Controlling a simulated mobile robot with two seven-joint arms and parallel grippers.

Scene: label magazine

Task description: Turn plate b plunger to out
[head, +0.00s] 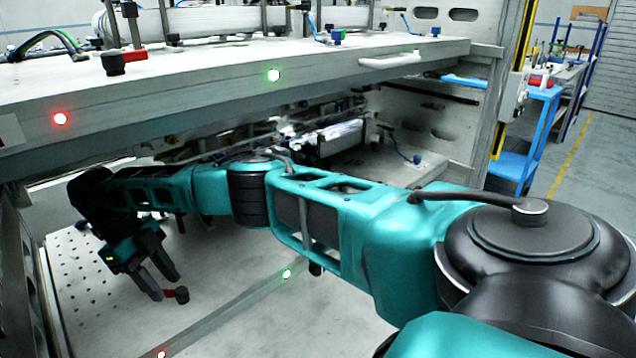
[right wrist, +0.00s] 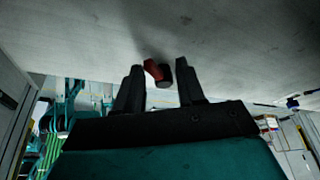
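A small plunger with a red part and a dark round knob (head: 180,295) stands on the lower plate (head: 100,300) in the head view. I cannot read a label that says which plate it is. My right gripper (head: 166,289) reaches down just beside it with its fingers apart. In the right wrist view the plunger (right wrist: 158,71) shows between the two open fingertips of the right gripper (right wrist: 159,66), with gaps on both sides, so it does not look gripped. My left gripper is not in view.
An upper shelf (head: 180,100) hangs above my right arm, with another red and black plunger (head: 125,61) on it. Red and green lights mark the plate edges. A blue cart (head: 530,145) stands at the right. Equipment (head: 335,137) sits behind my arm.

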